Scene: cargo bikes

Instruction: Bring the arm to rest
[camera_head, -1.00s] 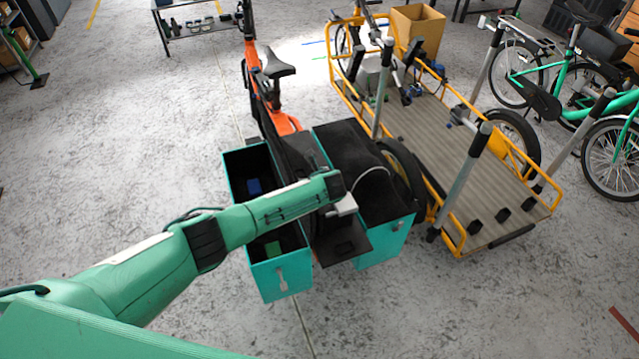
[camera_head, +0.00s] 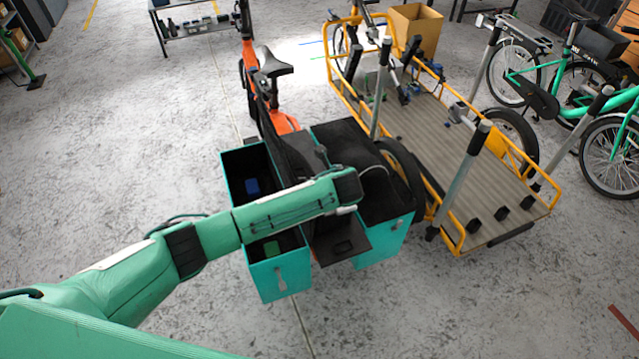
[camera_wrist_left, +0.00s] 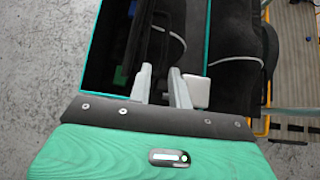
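My left arm reaches in from the left in the head view, over the rear of an orange cargo bike (camera_head: 285,122) with teal-sided boxes. My left gripper (camera_wrist_left: 161,68) shows in the wrist view as two pale fingers with a gap between them, with nothing seen held. It is over the dark area beside the open box (camera_head: 282,282). In the head view my wrist mostly hides the gripper. A small pale block (camera_wrist_left: 197,92) lies close to the right finger; I cannot tell whether they touch. My right gripper is not in view.
The open box holds a blue item (camera_head: 252,186) and a green item (camera_head: 271,248). A yellow-framed cargo bike (camera_head: 470,180) with upright posts stands to the right. Green bikes (camera_head: 570,95) are farther right. The floor at left and front is clear.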

